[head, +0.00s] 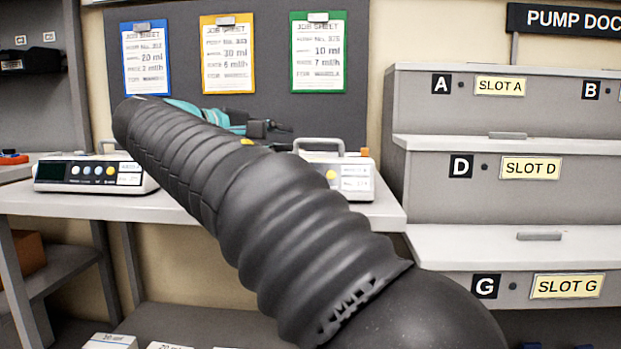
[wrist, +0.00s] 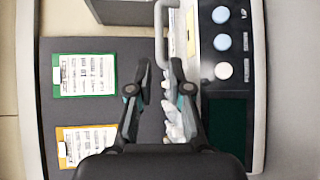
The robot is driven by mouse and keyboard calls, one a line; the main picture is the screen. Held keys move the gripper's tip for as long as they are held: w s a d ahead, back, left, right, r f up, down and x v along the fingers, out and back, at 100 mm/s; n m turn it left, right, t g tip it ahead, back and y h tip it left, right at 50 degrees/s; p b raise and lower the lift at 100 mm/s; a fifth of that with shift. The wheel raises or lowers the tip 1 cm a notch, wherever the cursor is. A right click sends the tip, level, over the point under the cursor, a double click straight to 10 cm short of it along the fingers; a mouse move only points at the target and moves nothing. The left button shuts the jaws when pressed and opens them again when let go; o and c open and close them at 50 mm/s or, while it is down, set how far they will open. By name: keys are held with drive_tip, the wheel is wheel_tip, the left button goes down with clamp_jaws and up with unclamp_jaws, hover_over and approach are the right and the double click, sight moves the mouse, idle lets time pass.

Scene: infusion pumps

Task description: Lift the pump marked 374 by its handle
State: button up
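A white pump (head: 352,172) with a grey top handle (head: 318,143) stands on the bench behind my arm, which hides its left part. Its label is too blurred for me to read the number. The wrist view looks down on a pump (wrist: 190,30) with round buttons, a dark screen and a pale handle (wrist: 159,30); it appears to be this same pump. My gripper (wrist: 160,66) is open and empty, fingers apart at the handle's lower end in that view. I cannot tell whether they touch it. In the head view my gripper (head: 272,127) is left of the handle.
Another pump (head: 95,172) stands at the left of the bench (head: 75,208). Three job sheets (head: 226,55) hang on the dark board behind. The stepped pump dock (head: 520,105) with labelled slots stands at the right. Boxes (head: 110,341) lie on the lower shelf.

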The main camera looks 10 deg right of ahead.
sight(307, 140)
drive_tip(key=shift+b+x, duration=0.35)
drive_tip(key=shift+x, duration=3.55)
drive_tip(key=shift+c, duration=0.3)
clamp_jaws()
drive_tip(key=shift+s, duration=0.1)
